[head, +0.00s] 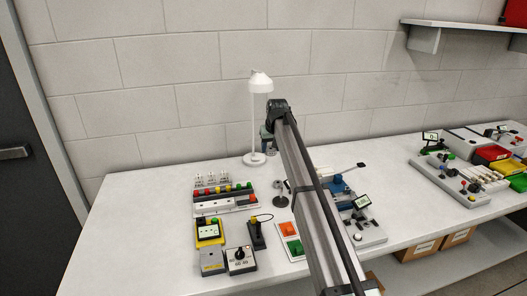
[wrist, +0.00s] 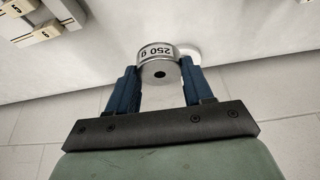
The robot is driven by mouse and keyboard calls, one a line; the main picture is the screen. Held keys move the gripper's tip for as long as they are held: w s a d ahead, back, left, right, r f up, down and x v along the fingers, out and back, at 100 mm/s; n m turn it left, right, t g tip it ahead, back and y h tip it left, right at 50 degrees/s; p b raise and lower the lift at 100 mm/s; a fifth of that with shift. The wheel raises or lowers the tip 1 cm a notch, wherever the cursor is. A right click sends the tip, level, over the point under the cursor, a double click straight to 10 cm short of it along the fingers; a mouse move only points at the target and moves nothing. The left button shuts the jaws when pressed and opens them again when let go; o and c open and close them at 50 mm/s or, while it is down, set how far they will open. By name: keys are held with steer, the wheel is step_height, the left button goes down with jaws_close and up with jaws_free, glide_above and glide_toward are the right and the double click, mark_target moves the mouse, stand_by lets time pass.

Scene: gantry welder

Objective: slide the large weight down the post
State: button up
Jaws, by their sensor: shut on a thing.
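A round metal weight marked 250 g (wrist: 148,72) sits between the blue fingers of my gripper (wrist: 160,82) in the wrist view. The gripper is shut on it.
The white lamp (head: 254,120) stands just left of my gripper. Rows of coloured blocks (head: 225,190), small control boxes (head: 240,260) and an orange-green switch panel (head: 290,240) lie in front. My arm hides part of the bench. The bench's left end (head: 140,210) is clear.

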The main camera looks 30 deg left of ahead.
steer(key=s+d, duration=1.1)
steer(key=shift+a+f, duration=0.1)
steer(key=shift+f, duration=2.35)
steer(key=shift+f, duration=1.95)
steer(key=o, duration=1.2)
steer(key=shift+o, duration=0.6)
